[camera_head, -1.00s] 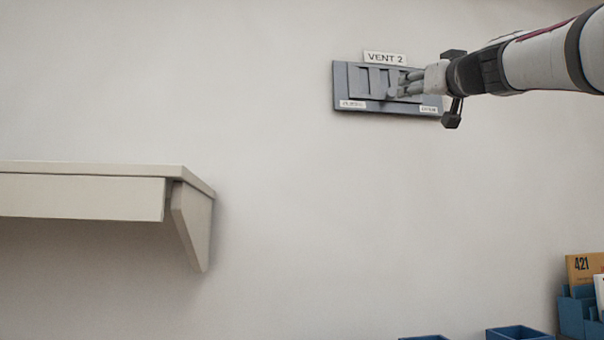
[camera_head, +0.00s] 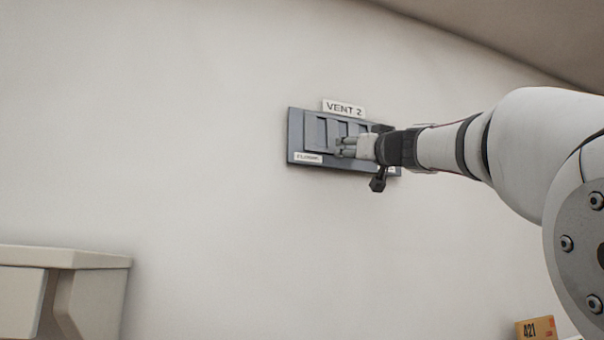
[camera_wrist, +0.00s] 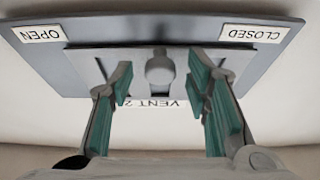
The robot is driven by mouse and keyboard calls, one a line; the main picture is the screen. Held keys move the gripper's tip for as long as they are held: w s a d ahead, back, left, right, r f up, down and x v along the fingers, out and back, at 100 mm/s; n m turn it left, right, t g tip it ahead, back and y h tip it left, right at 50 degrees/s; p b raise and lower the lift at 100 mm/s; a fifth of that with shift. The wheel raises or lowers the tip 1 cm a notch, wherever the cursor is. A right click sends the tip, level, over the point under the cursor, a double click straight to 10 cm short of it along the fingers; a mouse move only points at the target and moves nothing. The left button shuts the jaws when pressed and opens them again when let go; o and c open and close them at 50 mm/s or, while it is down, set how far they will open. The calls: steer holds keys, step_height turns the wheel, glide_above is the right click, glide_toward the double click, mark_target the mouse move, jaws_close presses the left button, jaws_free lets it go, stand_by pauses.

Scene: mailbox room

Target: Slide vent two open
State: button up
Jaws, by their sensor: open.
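Vent two (camera_head: 296,135) is a dark grey panel on the wall under a "VENT 2" label (camera_head: 344,108). Its grey slider plate (camera_wrist: 85,62) has slots and a round knob (camera_wrist: 159,67). The wrist view shows the panel upside down, with the "OPEN" label (camera_wrist: 40,33) at left and "CLOSED" (camera_wrist: 252,33) at right. My gripper (camera_head: 346,147) is at the front of the vent. Its green-padded fingers are open, one on each side of the knob, with gaps between. In the head view my gripper hides the knob and part of the panel's right side.
A pale shelf (camera_head: 70,258) juts from the wall at lower left. A box marked 421 (camera_head: 536,328) shows at the lower right edge. The wall around the vent is clear.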

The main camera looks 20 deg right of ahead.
steer(key=shift+w+r, duration=0.1)
steer(key=shift+w, duration=0.2)
steer(key=shift+c, duration=0.6)
jaws_close()
steer(key=d+b, duration=0.1)
steer(key=d, duration=0.2)
steer(key=shift+d, duration=0.15)
steer(key=shift+o, duration=0.6)
jaws_free()
steer(key=shift+s+d, duration=0.1)
steer(key=shift+d, duration=0.05)
